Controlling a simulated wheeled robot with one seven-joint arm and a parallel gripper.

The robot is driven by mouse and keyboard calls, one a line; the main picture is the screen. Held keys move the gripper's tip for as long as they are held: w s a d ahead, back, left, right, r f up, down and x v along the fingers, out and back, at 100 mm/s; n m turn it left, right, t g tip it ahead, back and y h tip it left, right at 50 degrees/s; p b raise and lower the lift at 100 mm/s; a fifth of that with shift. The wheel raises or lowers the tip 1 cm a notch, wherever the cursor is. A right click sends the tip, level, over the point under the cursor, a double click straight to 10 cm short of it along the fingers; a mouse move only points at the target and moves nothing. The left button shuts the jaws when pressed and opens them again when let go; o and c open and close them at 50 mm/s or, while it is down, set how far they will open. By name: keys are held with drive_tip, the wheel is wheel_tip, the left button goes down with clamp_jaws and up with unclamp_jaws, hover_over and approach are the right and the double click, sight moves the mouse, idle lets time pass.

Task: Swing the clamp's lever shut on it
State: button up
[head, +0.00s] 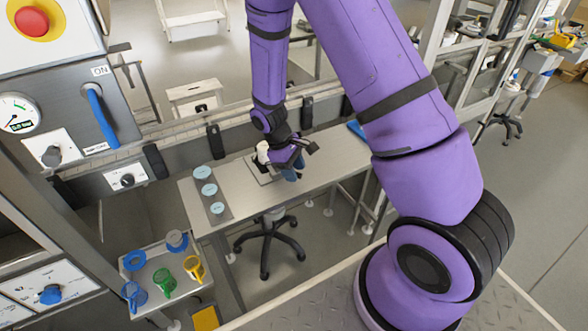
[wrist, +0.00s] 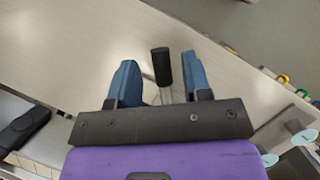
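In the wrist view, a black cylindrical grip on a thin metal rod, which looks like the clamp's lever (wrist: 162,66), stands between the two blue fingers of my gripper (wrist: 159,58). The fingers are apart, with a gap on each side of the lever; the right finger is closer to it. In the head view my gripper (head: 291,173) is low over the light bench. A small white upright piece (head: 262,152) stands just left of it, above a dark-edged plate (head: 252,170). The clamp's body and what it holds are mostly hidden by my gripper.
The bench (head: 231,178) carries a grey strip (head: 211,192) with several pale blue discs at its left end. A blue item (head: 356,129) lies near its right end. A small cart (head: 160,262) with coloured jugs stands front left. A stool (head: 267,236) is beneath the bench.

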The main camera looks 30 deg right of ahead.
drive_tip(key=v, duration=1)
drive_tip(key=shift+w+r, duration=0.15)
drive_tip(key=shift+r, duration=0.2)
drive_tip(key=shift+a, duration=0.1)
drive_tip(key=s+d+r+m+t+y, duration=0.15)
drive_tip(key=s+r, duration=0.25)
drive_tip(key=r, duration=0.6)
drive_tip(key=s+r+m+t, duration=0.25)
drive_tip(key=s+r, duration=0.25)
drive_tip(key=r, duration=0.5)
drive_tip(key=s+r+m+t, duration=0.1)
drive_tip(key=s+r, duration=0.3)
drive_tip(key=s, duration=0.4)
drive_tip(key=s+d+r+m+t+y, duration=0.1)
drive_tip(key=s+r+m+t, duration=0.1)
drive_tip(key=s+r, duration=0.3)
drive_tip(key=s+t, duration=0.1)
drive_tip(key=s, duration=0.2)
drive_tip(key=shift+r+t, duration=0.3)
